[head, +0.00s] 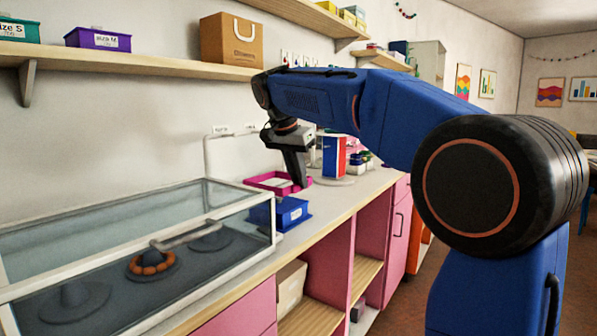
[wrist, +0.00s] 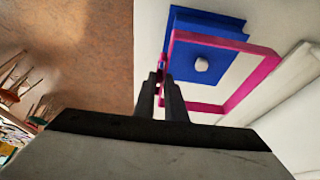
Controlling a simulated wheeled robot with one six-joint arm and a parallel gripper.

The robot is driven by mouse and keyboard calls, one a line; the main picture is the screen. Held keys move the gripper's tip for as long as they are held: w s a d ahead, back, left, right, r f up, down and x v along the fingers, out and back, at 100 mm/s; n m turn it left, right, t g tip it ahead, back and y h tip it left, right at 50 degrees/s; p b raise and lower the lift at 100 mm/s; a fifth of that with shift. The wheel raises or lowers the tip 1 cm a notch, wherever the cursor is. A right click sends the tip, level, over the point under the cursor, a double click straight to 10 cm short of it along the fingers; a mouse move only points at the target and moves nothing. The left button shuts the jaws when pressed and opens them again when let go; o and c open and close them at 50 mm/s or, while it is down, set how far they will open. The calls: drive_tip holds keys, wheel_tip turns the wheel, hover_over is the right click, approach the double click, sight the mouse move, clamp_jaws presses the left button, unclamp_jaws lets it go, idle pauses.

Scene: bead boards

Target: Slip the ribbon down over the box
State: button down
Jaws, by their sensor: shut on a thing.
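The ribbon is a stiff magenta square loop, seen in the head view (head: 264,178) and the wrist view (wrist: 254,82). My gripper (head: 301,184) is shut on one side of it; the fingers also show in the wrist view (wrist: 161,78). The box is blue with a pale knob on its lid, in the head view (head: 292,214) and the wrist view (wrist: 207,22). It sits on the counter. The loop appears above the box and offset from it: in the wrist view part of the box shows inside the loop and part sticks out past one side.
A glass display case (head: 150,312) with an orange bead ring (head: 150,272) stands left of the box. A red, white and blue carton (head: 334,158) and small jars are behind. A shelf (head: 130,63) runs above. The counter's front edge is close to the box.

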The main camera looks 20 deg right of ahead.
sight(299, 191)
drive_tip(key=shift+f, duration=2.15)
drive_tip(key=shift+f, duration=0.3)
idle(0.5)
drive_tip(key=c, duration=1.3)
unclamp_jaws()
drive_tip(key=shift+c, duration=0.2)
drive_tip(key=shift+r, duration=0.1)
drive_tip(key=shift+r, duration=3.95)
